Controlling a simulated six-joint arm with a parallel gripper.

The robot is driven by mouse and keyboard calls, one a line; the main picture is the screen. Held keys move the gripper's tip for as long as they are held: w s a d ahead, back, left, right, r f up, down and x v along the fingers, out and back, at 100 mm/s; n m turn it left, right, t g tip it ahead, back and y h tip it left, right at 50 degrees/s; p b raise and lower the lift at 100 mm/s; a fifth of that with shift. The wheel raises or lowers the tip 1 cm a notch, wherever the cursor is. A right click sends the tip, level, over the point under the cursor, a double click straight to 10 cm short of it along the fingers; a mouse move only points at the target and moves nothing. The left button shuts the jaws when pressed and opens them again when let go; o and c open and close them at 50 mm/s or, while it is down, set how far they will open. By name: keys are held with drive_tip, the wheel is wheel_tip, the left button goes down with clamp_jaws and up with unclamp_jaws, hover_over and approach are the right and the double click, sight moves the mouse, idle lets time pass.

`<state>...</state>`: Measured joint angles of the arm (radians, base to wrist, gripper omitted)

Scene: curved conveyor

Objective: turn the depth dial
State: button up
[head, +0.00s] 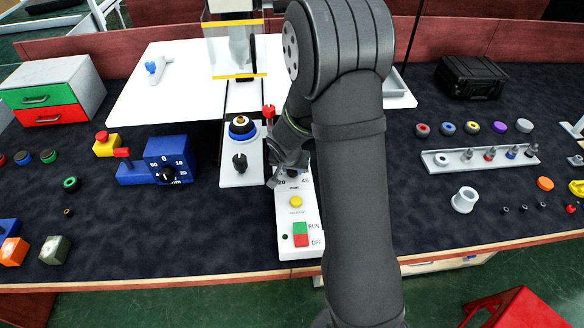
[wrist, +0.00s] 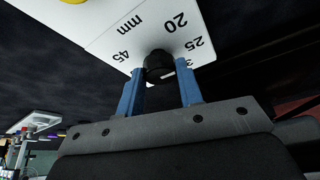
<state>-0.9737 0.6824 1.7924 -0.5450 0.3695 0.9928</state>
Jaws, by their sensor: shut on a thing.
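The depth dial is a small black knob (wrist: 158,62) on a white panel (wrist: 112,42) printed with "mm" and numbers such as 20, 25 and 45. A short white mark shows on the knob's edge. My gripper (wrist: 160,70) has its two blue fingers on either side of the knob and is shut on it. In the head view my gripper (head: 291,172) is over the upper end of the white control panel (head: 287,218), and the arm hides most of the dial there.
The panel also holds a yellow button (head: 296,202) and a green and red RUN/OFF switch (head: 301,234). Left of it, a white plate (head: 230,177) carries a black knob (head: 240,162). A blue box (head: 170,155) with a numbered dial stands further left. Dark mat is clear between them.

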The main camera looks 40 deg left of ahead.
drive_tip(key=o, duration=1)
drive_tip(key=shift+c, duration=0.2)
drive_tip(key=shift+d+n+g+y, duration=0.15)
drive_tip(key=shift+n+g+y, duration=0.25)
drive_tip(key=shift+n, duration=1)
drive_tip(key=shift+w+n, duration=0.1)
drive_tip(key=shift+n, duration=0.5)
drive_tip(key=shift+w+d+n+g+y, duration=0.15)
drive_tip(key=shift+n+g+y, duration=0.4)
drive_tip(key=shift+n, duration=0.95)
